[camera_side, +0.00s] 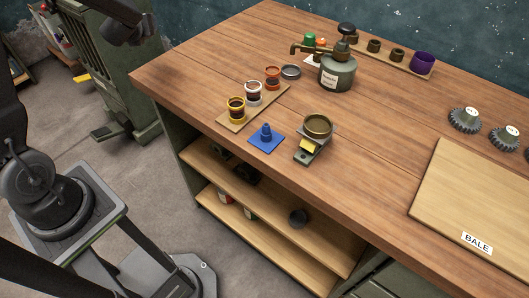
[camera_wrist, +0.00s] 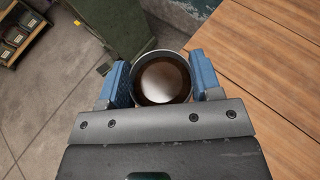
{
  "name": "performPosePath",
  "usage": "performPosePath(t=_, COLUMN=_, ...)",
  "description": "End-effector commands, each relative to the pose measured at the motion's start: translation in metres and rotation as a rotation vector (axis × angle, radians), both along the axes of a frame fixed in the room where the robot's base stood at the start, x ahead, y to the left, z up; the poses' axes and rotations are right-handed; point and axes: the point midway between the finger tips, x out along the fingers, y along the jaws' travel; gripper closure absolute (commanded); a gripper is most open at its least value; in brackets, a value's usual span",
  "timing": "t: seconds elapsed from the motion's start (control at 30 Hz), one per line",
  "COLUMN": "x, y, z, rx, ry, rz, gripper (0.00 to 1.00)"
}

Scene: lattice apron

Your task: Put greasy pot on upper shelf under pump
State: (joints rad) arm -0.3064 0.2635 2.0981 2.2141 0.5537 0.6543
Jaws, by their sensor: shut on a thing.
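In the wrist view my gripper (camera_wrist: 162,85) is shut on a round pot (camera_wrist: 164,82), with a blue finger on each side of it. The pot has a pale rim, brown-stained inner walls and a shiny bottom. The pot in my gripper cannot be made out in the side view. A dark green pump (camera_side: 338,72) with a brass spout, black knob and white label stands on the bench. Below the bench top is an upper shelf (camera_side: 270,198) with dark objects on its left part. A lower shelf (camera_side: 275,245) holds several small pots.
The wooden bench (camera_side: 390,120) carries a board with yellow, white and red pots (camera_side: 253,95), a blue stand (camera_side: 266,138), a brass pot on a small stand (camera_side: 317,125), gears (camera_side: 464,119) and a BALE board (camera_side: 475,195). A green machine (camera_side: 110,75) stands left.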

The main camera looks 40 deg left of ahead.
Motion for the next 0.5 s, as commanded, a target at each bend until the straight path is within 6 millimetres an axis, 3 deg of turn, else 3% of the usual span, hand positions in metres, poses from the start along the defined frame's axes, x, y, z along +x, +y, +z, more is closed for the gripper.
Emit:
performPosePath(t=0.03, x=-0.01, y=0.024, z=0.004, rx=0.001, ry=-0.002, rz=0.047, gripper=0.69)
performPosePath(t=0.2, x=-0.038, y=0.076, z=0.011, rx=0.001, ry=-0.001, rz=0.146, gripper=0.69)
performPosePath(t=0.37, x=-0.064, y=0.111, z=0.008, rx=-0.001, ry=0.002, rz=0.24, gripper=0.69)
performPosePath(t=0.5, x=-0.083, y=0.123, z=-0.018, rx=-0.008, ry=0.007, rz=0.351, gripper=0.69)
